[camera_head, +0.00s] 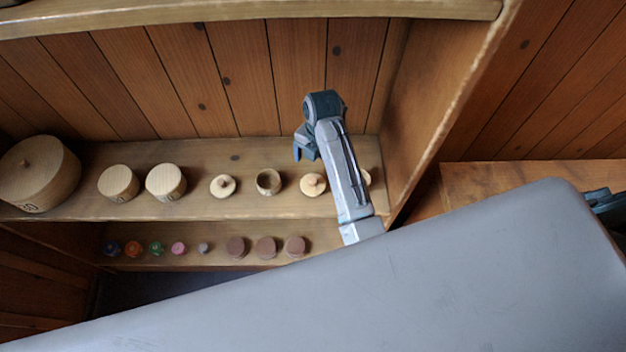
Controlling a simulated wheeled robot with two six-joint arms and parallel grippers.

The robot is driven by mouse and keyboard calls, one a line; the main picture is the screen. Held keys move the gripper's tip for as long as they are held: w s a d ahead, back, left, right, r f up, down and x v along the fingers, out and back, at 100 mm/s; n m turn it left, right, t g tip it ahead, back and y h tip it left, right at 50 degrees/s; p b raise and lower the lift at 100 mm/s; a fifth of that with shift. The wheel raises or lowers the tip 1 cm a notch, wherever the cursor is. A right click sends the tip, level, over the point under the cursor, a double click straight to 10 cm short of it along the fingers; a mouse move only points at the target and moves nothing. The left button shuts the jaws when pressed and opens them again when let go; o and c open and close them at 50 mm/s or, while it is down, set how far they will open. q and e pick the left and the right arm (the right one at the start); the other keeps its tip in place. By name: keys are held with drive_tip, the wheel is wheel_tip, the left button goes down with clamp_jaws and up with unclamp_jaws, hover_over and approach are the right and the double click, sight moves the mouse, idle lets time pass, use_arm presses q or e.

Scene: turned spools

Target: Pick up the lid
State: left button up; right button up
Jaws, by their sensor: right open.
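Two small pale wooden lids with knobs stand out on the middle shelf in the head view: one lid (223,186) left of a small open wooden pot (268,182), and another lid (313,185) right of it. I cannot tell which lid is meant. My right gripper (305,152) is open and empty, its jaws pointing down above and near the right-hand lid, apart from it in the picture. My right forearm partly hides a further pale wooden piece (366,178). My left gripper does not show.
A large round lidded box (38,175) and two plain round boxes (118,182) (166,182) stand on the shelf's left. The lower ledge holds small coloured pieces (133,248) and brown discs (266,247). A side wall (425,110) closes the shelf on the right; an upper shelf (250,12) runs above.

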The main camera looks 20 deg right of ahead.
sight(313, 179)
wheel_tip(313, 179, down, 2)
drive_tip(key=shift+s+a+f+p, duration=0.1)
drive_tip(key=shift+s+f+p, duration=0.05)
drive_tip(key=shift+p, duration=0.25)
drive_tip(key=shift+f, duration=0.6)
drive_tip(key=f+p, duration=0.1)
drive_tip(key=f, duration=0.1)
drive_tip(key=f+p, duration=0.1)
drive_tip(key=f, duration=0.1)
drive_tip(key=shift+s+a, duration=0.15)
drive_tip(key=shift+a, duration=0.25)
drive_tip(key=shift+f+p, duration=0.3)
drive_tip(key=shift+f, duration=0.05)
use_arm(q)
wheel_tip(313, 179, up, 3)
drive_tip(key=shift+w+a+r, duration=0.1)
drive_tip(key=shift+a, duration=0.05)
use_arm(e)
drive_tip(key=c, duration=1.1)
